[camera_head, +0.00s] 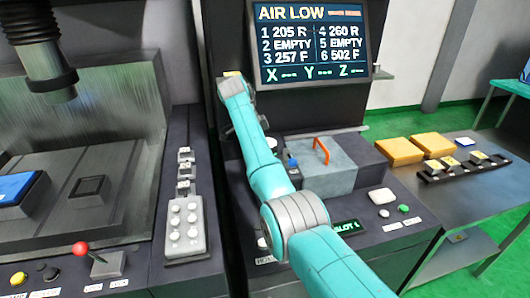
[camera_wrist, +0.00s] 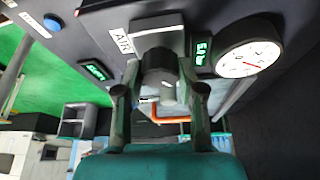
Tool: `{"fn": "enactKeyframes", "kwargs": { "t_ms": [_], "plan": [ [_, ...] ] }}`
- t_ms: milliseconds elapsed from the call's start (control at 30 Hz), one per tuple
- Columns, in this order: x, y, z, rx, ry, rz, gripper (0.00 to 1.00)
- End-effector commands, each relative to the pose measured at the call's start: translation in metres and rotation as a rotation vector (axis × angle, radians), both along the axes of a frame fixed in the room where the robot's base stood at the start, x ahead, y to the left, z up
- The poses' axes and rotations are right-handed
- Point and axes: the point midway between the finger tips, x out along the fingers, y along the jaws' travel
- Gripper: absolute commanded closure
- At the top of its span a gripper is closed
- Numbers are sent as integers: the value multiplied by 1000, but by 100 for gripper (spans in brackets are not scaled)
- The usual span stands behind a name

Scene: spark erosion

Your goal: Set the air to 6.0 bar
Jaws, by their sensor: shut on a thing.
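In the wrist view my gripper (camera_wrist: 158,80) has its two fingers on either side of a dark round knob (camera_wrist: 158,62) and is shut on it. The knob sits on a grey block beside a label reading AIR (camera_wrist: 122,40). A small green display (camera_wrist: 203,51) right of the knob shows a bar reading whose digits I cannot make out surely. A round white gauge (camera_wrist: 249,59) with a red needle is further right. In the head view the screen (camera_head: 310,42) reads AIR LOW. The fingers and knob are hidden there behind my arm.
The head view shows a grey block with an orange handle (camera_head: 321,150) on the console. A control box with buttons (camera_head: 185,228) and a red-knobbed lever (camera_head: 80,249) are left. Yellow blocks (camera_head: 400,151) lie on the right table. A blue button (camera_wrist: 52,22) shows in the wrist view.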

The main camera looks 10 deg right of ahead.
Motion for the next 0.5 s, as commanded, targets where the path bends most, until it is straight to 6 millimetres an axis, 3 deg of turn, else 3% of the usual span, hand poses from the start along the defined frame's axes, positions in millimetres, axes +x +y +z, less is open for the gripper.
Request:
{"fn": "enactKeyframes", "kwargs": {
  "t_ms": [500],
  "plan": [
    [1, 1, -1, 1, 1, -117, 96]
  ]
}}
